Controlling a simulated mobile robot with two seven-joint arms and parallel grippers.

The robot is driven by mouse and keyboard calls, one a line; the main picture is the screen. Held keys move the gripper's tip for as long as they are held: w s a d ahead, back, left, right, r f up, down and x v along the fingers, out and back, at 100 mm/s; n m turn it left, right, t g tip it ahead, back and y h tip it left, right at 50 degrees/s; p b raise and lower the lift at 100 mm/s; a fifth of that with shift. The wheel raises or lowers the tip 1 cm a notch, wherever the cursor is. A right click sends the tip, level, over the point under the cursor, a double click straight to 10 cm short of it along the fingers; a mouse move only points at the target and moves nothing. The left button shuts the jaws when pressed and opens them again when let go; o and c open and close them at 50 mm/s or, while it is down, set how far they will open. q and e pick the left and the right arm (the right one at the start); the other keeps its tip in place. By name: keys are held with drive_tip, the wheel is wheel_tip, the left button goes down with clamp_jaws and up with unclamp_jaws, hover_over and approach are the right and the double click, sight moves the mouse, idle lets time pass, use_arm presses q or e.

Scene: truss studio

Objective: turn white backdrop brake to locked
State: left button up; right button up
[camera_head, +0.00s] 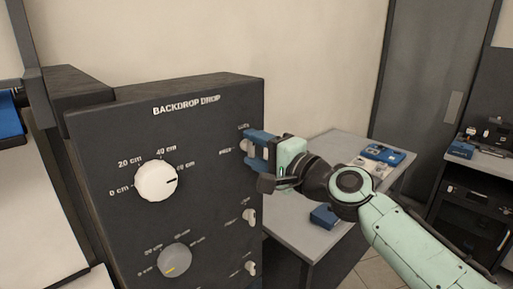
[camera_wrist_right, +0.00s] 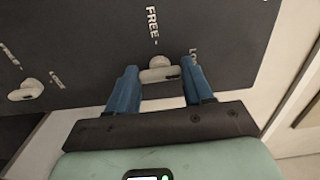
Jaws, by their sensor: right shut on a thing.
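The dark control panel (camera_head: 215,110) is headed "BACKDROP DROP". Its upper right brake is a small pale knob (camera_head: 246,146) beside two small labels. In the right wrist view the knob (camera_wrist_right: 160,70) sits between the blue fingers, with "FREE" above it and a label starting "LO" to its right. My right gripper (camera_head: 255,150) reaches in from the right and is shut on the knob; in the wrist view its fingers (camera_wrist_right: 158,82) lie on either side. I cannot tell which label the knob points at. My left gripper is not in view.
A white dial (camera_head: 156,182) and a grey dial (camera_head: 174,259) are on the panel's left. Two more pale knobs (camera_head: 249,217) (camera_head: 250,267) sit below the held one. A grey table (camera_head: 290,215) with blue items stands behind my right arm.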

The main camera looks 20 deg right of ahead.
drive_tip(key=shift+m, duration=0.3)
drive_tip(key=o, duration=1)
drive_tip(key=shift+o, duration=0.2)
use_arm(q)
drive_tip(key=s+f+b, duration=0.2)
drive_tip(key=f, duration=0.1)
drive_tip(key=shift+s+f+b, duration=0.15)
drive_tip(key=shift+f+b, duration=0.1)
drive_tip(key=shift+b, duration=0.15)
use_arm(e)
drive_tip(key=v, duration=1.3)
drive_tip(key=shift+s+d, duration=0.1)
drive_tip(key=shift+s, duration=0.05)
